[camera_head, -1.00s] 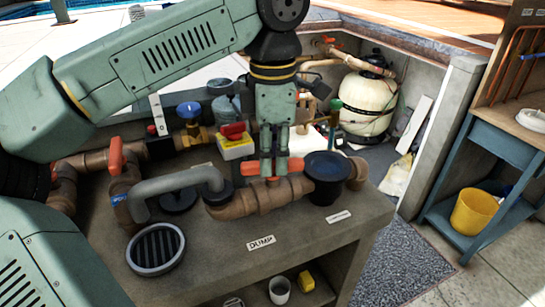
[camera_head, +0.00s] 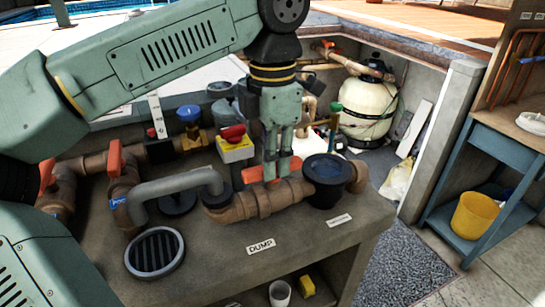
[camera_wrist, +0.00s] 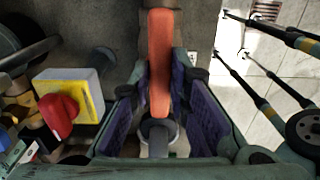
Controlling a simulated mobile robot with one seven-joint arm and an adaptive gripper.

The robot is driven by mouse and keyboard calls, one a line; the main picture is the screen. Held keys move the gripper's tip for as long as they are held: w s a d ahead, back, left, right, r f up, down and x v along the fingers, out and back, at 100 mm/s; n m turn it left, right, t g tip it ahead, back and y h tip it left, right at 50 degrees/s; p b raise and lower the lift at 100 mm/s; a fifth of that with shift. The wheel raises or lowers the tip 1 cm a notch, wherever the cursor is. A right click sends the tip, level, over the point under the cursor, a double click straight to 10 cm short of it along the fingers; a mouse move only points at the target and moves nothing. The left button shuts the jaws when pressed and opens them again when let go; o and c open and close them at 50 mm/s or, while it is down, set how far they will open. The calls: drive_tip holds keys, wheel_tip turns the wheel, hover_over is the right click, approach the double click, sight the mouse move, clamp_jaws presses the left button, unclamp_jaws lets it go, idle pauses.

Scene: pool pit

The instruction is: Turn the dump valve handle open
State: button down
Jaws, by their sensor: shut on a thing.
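The dump valve handle (camera_head: 254,175) is an orange-red lever on top of the brown pipe (camera_head: 240,208) behind the DUMP label (camera_head: 261,247). My gripper (camera_head: 279,176) points down over it, its fingers hiding the lever's middle. In the wrist view the handle (camera_wrist: 160,55) runs up the picture between the two purple-padded fingers, which are shut on it. There it lies roughly along the brown pipe, which shows partly beneath it. The valve's stem is hidden in the head view.
A dark-lidded strainer pot (camera_head: 327,172) stands close right of the handle. A yellow box with a red knob (camera_head: 235,145) is close left, and a grey curved pipe (camera_head: 170,187) lies farther left. Other orange handles (camera_head: 115,159) are at the left.

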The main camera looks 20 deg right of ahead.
drive_tip(key=c, duration=1.5)
unclamp_jaws()
wheel_tip(320, 180, up, 8)
drive_tip(key=shift+f, duration=0.2)
drive_tip(key=shift+f, duration=0.1)
